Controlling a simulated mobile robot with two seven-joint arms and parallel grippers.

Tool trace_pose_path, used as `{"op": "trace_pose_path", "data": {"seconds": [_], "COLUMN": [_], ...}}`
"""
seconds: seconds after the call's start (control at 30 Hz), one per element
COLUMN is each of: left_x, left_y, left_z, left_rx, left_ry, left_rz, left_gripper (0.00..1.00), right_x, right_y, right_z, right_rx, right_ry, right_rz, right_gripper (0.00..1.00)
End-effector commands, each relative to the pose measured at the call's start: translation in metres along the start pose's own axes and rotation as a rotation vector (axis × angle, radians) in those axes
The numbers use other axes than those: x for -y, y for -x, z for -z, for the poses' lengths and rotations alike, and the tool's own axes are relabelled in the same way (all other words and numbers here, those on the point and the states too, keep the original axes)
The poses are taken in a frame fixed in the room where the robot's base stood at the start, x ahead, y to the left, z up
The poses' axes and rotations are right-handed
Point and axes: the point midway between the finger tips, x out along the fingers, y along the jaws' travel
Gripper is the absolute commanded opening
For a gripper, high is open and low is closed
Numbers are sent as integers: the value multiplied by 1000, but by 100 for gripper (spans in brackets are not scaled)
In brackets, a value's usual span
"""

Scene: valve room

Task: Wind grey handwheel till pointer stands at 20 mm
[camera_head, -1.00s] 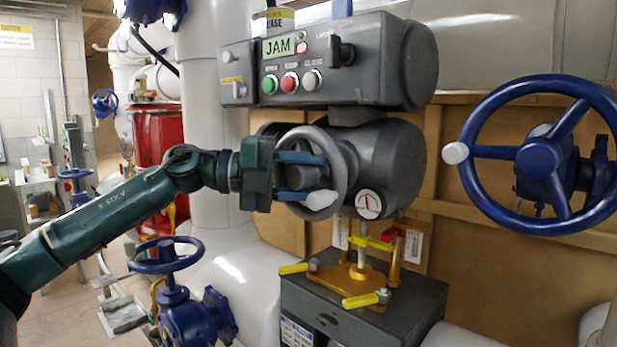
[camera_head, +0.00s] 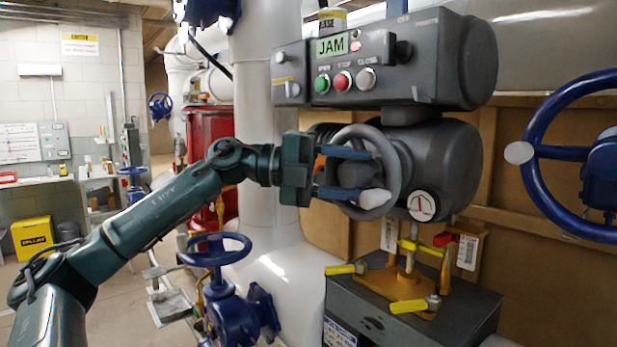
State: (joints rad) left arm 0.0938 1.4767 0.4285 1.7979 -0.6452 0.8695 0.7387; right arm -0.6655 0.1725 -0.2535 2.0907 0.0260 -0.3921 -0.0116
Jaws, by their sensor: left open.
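The grey handwheel (camera_head: 393,165) is on the front of the dark grey actuator, with a white knob (camera_head: 374,199) low on its rim. My left gripper (camera_head: 376,175) is open at the wheel, its blue fingers one above the other across the wheel's face. The lower finger is close to the knob; I cannot tell whether it touches. Below the actuator, a yellow pointer piece with a red end (camera_head: 444,239) sits on the stem beside a white scale plate (camera_head: 468,251). Its reading is too small to tell. My right gripper is not in view.
The control box above has a display (camera_head: 332,45) reading JAM, and green, red and grey buttons. A round dial (camera_head: 422,206) is below the wheel at right. A large blue handwheel (camera_head: 535,120) stands right, a smaller blue valve (camera_head: 215,250) lower left. Open floor lies left.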

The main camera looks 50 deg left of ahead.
Motion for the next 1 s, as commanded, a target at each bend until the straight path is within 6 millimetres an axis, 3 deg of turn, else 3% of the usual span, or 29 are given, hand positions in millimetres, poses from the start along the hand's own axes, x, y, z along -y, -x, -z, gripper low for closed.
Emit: {"op": "trace_pose_path", "data": {"seconds": [0.03, 0.3, 0.5, 0.7, 1.0], "left_x": [-7, -5, -3, -2, -2], "left_y": [10, 72, 103, 114, 114], "left_z": [0, 0, 0, 0, 0], "left_rx": [5, 6, 4, 2, 2], "left_ry": [0, 1, 2, 2, 1], "left_rz": [9, 4, 0, -2, -2], "left_gripper": [47, 47, 47, 47, 47], "right_x": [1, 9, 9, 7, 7], "right_y": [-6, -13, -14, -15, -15], "right_z": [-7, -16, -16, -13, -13], "right_rx": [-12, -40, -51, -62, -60], "right_ry": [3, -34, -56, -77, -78], "right_rz": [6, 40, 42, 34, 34], "right_gripper": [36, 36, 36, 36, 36]}}
